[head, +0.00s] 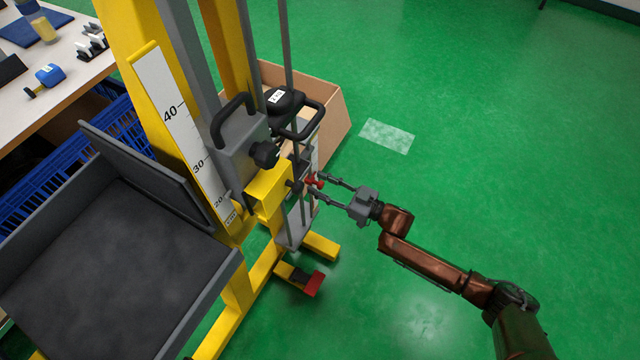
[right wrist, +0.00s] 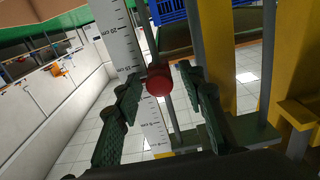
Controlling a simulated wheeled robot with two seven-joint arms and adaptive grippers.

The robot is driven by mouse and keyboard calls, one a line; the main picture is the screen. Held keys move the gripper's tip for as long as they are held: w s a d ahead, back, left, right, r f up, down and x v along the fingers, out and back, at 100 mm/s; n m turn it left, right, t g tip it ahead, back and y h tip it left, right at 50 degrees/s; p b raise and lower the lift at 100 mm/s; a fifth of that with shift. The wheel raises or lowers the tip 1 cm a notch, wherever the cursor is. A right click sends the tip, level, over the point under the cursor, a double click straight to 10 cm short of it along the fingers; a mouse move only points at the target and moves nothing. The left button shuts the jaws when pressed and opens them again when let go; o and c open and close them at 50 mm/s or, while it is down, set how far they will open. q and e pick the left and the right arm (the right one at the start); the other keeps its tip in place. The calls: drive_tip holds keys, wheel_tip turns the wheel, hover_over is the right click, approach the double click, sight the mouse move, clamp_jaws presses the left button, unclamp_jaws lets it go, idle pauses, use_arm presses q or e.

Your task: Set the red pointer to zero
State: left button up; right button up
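The red pointer (head: 316,183) sits on the right side of the yellow tower and shows as a round red knob in the right wrist view (right wrist: 158,82). A white scale strip (right wrist: 151,124) runs behind the knob, with numbers above and below it. The knob hides part of the strip, and I cannot read the pointer's exact value. My right gripper (head: 318,182) is open with one finger on each side of the knob. The right wrist view shows both fingers (right wrist: 160,78) with narrow gaps beside the knob. My left gripper is not in view.
The tower carries a large ruler (head: 181,120), a grey block with a black handle (head: 240,145) and a black knob. A red pedal (head: 313,285) is at its foot. A cardboard box (head: 325,100) stands behind.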

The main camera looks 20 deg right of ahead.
drive_tip(key=shift+c, duration=0.7)
clamp_jaws()
